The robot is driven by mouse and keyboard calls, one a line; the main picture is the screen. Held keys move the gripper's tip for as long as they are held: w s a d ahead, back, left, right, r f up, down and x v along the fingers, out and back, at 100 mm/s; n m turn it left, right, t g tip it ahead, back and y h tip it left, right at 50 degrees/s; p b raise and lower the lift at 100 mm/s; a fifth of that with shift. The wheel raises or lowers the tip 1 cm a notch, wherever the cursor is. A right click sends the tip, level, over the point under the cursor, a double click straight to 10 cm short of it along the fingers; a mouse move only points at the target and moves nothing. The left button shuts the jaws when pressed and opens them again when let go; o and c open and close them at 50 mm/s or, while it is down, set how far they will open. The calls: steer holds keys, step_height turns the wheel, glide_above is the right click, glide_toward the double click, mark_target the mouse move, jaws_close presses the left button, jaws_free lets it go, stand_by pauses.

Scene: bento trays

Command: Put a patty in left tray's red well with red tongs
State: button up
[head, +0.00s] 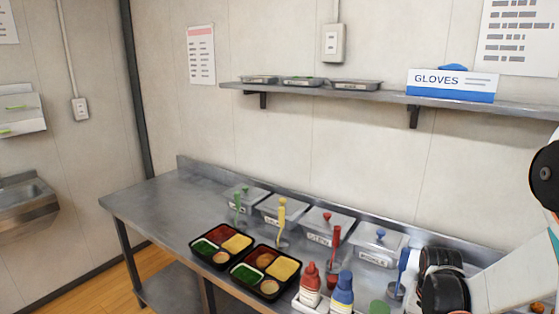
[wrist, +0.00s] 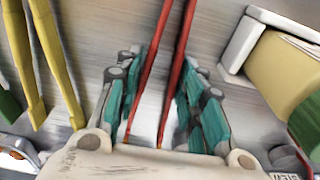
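The red tongs (head: 334,238) stand upright behind the bottles. In the wrist view the red tongs (wrist: 187,45) lie between the teal-padded fingers of my gripper (wrist: 153,105); the fingers are spread on both sides, with no clear contact. The left tray (head: 196,247) has a red well (head: 217,231) with no patty visible. The right tray (head: 236,280) has a brown round patty (head: 265,260) in its red well. A brown-orange item (head: 537,308) at the lower right edge is unclear.
Green tongs (head: 237,207), yellow tongs (head: 282,215) and blue tongs (head: 402,265) stand nearby; yellow tongs (wrist: 60,60) are left in the wrist view. Lidded bins (head: 318,222) line the back. Red (head: 310,283) and blue (head: 342,291) bottles stand in front. Counter's left end is clear.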

step_height(320, 180, up, 12)
steer(key=p, duration=0.8)
stand_by(0.4)
steer(key=shift+r+p, duration=0.1)
steer(key=shift+p, duration=0.3)
